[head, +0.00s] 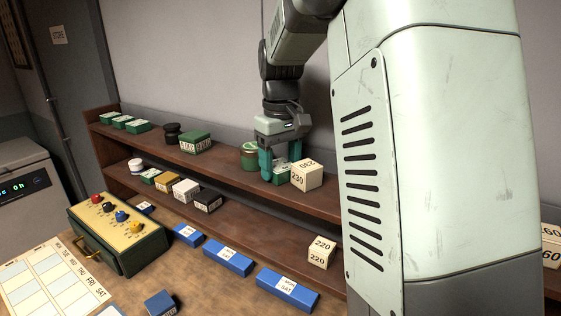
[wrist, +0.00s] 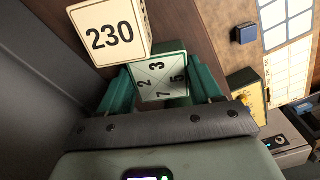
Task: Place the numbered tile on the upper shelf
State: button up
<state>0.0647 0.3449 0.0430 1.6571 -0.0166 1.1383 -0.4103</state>
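The numbered tile is a green block with a pale face marked with digits, seen in the wrist view (wrist: 160,76). In the head view it shows partly (head: 281,173), at the upper shelf (head: 232,178) just left of the cream 230 block (head: 307,175). My gripper (head: 280,166) points down over the shelf. Its teal fingers, also seen in the wrist view (wrist: 162,88), lie against both sides of the tile. The tile is on or just above the shelf board; I cannot tell which. The 230 block stands close beside it.
The lower shelf carries a 220 block (head: 321,252) and small boxes. Blue boxes (head: 228,258) and a knobbed panel box (head: 117,233) stand on the counter.

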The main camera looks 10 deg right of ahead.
aim_at(280, 164)
jog(key=o, duration=0.3)
jog(key=shift+o, duration=0.2)
notch_tip(280, 164, up, 12)
jog(key=s+a+r+m+t, duration=0.2)
jog(key=s+t, duration=0.1)
jog(key=s, duration=1.1)
jog(key=s+f+m+t, duration=0.2)
jog(key=s+f, duration=0.5)
jog(key=s, duration=0.5)
jog(key=shift+s+f+t, duration=0.15)
jog(key=shift+s+t, duration=0.15)
jog(key=shift+s, duration=0.1)
